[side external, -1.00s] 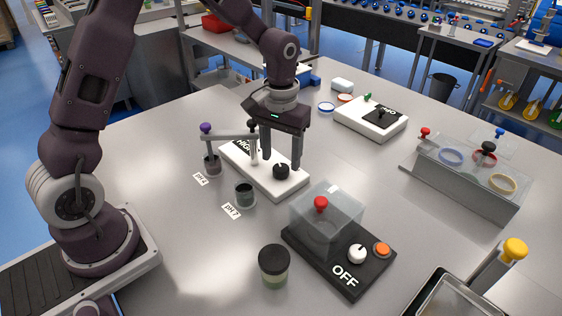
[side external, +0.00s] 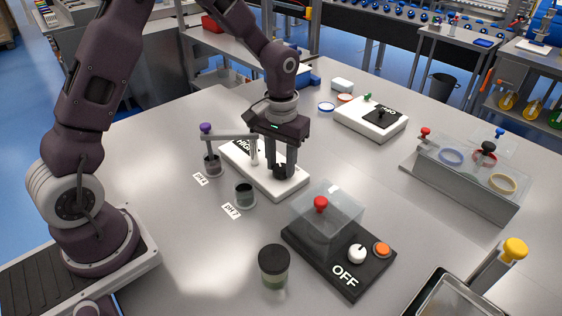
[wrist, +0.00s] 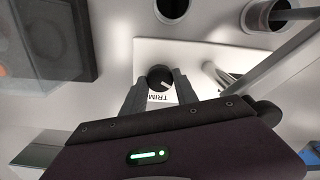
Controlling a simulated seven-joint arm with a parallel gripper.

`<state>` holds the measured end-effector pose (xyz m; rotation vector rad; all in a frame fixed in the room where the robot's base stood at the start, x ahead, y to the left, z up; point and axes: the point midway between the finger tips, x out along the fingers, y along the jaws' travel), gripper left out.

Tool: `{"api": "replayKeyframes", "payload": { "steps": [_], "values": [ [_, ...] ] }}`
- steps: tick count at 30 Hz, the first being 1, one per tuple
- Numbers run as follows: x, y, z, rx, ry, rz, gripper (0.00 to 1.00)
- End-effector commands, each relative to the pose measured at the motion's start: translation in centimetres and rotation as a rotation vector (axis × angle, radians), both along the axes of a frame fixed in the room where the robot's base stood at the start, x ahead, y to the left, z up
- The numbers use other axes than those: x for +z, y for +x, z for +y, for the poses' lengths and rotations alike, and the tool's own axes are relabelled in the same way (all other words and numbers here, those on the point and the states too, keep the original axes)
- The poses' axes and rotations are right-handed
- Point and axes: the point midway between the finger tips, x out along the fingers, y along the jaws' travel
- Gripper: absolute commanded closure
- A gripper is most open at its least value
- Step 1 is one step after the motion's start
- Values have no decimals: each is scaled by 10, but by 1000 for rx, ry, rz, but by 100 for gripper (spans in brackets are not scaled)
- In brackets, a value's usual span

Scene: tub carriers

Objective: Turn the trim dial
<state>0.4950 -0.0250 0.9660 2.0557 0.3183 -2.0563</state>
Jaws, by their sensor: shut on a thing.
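The trim dial is a small black knob on a white box (side external: 292,188) on the grey table. In the wrist view the dial (wrist: 160,78) shows a light pointer line, with the word TRIM printed beside it on the box (wrist: 205,60). My gripper (side external: 281,170) points down over the right part of the box, and its fingers are shut on the dial. In the wrist view the fingertips (wrist: 158,84) sit on either side of the dial. In the side view the fingers hide most of the dial.
A clear cover with a red knob (side external: 320,204) sits on a black OFF panel (side external: 318,262) to the right. A dark-lidded jar (side external: 273,268) stands nearer.

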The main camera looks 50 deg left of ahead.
Motion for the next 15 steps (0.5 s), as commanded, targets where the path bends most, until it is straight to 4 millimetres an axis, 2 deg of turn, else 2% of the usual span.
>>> {"api": "replayKeyframes", "payload": {
  "steps": [15],
  "values": [
    [1,0,0,-331,0,-1,100]
  ]
}}
